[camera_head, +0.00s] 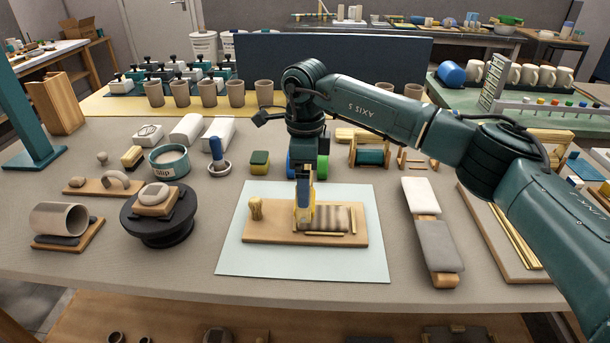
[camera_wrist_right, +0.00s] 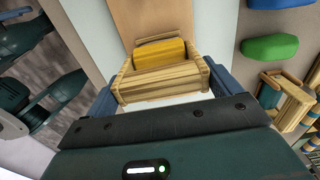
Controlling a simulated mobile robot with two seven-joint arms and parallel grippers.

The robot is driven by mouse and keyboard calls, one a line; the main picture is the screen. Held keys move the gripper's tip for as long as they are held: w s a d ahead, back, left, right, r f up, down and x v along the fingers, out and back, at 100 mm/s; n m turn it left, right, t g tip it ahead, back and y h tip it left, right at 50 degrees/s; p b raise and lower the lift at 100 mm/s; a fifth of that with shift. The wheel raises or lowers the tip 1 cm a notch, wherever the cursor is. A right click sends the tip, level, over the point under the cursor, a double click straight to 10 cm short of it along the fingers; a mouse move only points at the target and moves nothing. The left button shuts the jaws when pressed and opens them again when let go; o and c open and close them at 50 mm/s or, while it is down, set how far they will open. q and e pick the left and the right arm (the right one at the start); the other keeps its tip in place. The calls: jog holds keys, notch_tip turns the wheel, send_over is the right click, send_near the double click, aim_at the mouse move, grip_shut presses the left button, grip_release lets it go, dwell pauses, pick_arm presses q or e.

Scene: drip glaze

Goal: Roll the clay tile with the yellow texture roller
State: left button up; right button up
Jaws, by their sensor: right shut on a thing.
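The yellow texture roller (camera_wrist_right: 160,52) sits in a pale wooden frame (camera_wrist_right: 165,80). My right gripper (camera_head: 304,205) is shut on this frame, its blue fingers on both sides in the wrist view. In the head view the roller (camera_head: 306,214) is mostly hidden behind the fingers, at the left end of the clay tile. The grey-brown clay tile (camera_head: 328,218) lies flat on a wooden board (camera_head: 272,235), with thin strips along its edges. Its surface looks striped. I cannot tell whether the roller touches the tile. My left gripper is not in view.
A small wooden knob (camera_head: 256,209) stands on the board's left end. The board rests on a pale blue mat (camera_head: 238,262) with bare margins. Green and blue objects stand close behind the gripper.

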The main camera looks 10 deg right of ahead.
jog(key=shift+d, duration=0.1)
jog(key=d, duration=0.2)
jog(key=s+d, duration=0.1)
jog(key=shift+d, duration=0.35)
jog(key=shift+f, duration=0.15)
jog(key=shift+f+b, duration=0.55)
jog(key=shift+f, duration=0.05)
